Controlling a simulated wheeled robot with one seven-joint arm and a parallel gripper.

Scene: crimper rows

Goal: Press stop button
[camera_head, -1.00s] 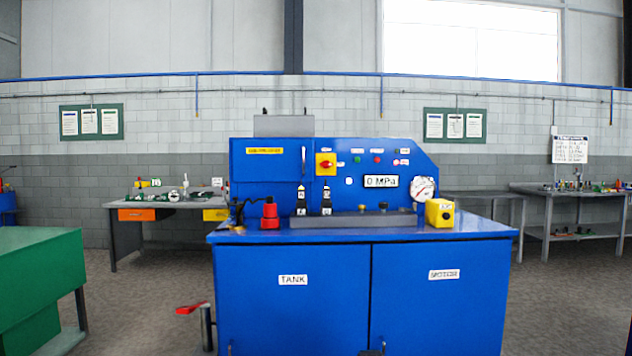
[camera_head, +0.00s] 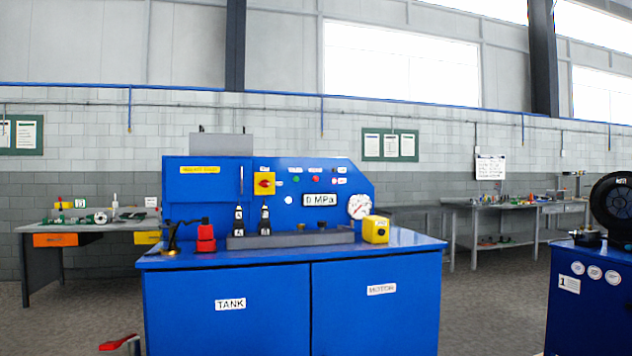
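A blue machine (camera_head: 230,310) with doors labelled TANK and MOTOR stands ahead. Its upright panel (camera_head: 335,181) carries a small red button (camera_head: 316,179) and a small green button (camera_head: 296,179), side by side under small labels that I cannot read. A red and yellow rotary switch (camera_head: 264,183) is left of them. A display (camera_head: 320,199) reading 0 MPa and a round gauge (camera_head: 359,206) are below and to the right. A yellow box (camera_head: 376,229) sits at the right of the worktop. Which control is the stop button cannot be read. My gripper is not in view.
A workbench (camera_head: 85,226) with small parts stands behind at the left, and another bench (camera_head: 500,205) behind at the right. A second blue cabinet (camera_head: 590,305) with a black round thing (camera_head: 612,210) is at the right edge. Floor (camera_head: 490,310) is clear between the machines.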

